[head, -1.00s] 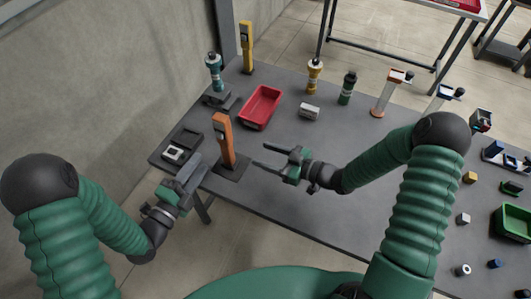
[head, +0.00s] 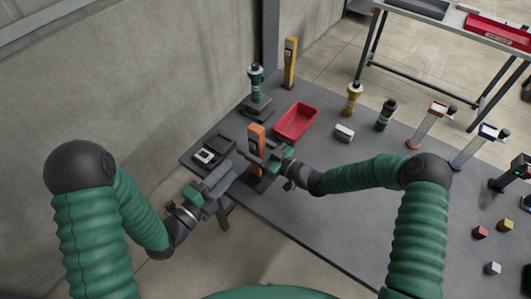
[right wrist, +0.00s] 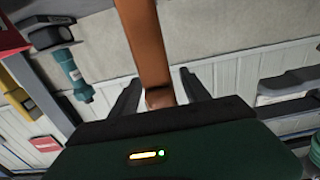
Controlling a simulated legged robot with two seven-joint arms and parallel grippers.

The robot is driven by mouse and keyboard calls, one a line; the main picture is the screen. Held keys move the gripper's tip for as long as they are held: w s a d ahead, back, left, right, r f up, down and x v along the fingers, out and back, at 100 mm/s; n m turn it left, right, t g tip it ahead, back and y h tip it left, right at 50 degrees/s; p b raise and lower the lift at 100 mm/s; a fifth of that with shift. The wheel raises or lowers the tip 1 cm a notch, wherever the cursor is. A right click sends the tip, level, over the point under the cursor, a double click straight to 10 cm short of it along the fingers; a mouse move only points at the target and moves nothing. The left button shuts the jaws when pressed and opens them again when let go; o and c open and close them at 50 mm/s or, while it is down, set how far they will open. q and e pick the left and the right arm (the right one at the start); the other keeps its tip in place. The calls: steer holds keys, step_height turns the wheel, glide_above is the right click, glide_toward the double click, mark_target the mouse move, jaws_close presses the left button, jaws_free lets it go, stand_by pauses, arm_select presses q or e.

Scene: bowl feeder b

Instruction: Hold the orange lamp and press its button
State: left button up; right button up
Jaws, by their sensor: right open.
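The orange lamp (head: 257,136) stands upright on a dark base on the table, left of the middle in the head view. My right gripper (head: 256,155) is at the lamp, its open fingers reaching around the post from the right. In the right wrist view the orange post (right wrist: 147,45) rises between the two dark fingers; I cannot tell whether they touch it. My left gripper (head: 222,178) is just left of and below the lamp, pointing toward it, apart from it. Its jaw state is unclear. The lamp's button is not clearly visible.
A red bin (head: 296,121) stands behind the lamp, with a small white block (head: 344,132) beside it. A dark tray (head: 213,150) lies to the left. A teal bottle-like object (head: 256,80) and a yellow post (head: 290,62) stand behind. The table's front edge is close.

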steer(key=shift+w+a, duration=0.2)
steer(key=shift+a, duration=0.2)
jaws_close()
stand_by(0.5)
stand_by(1.2)
jaws_free()
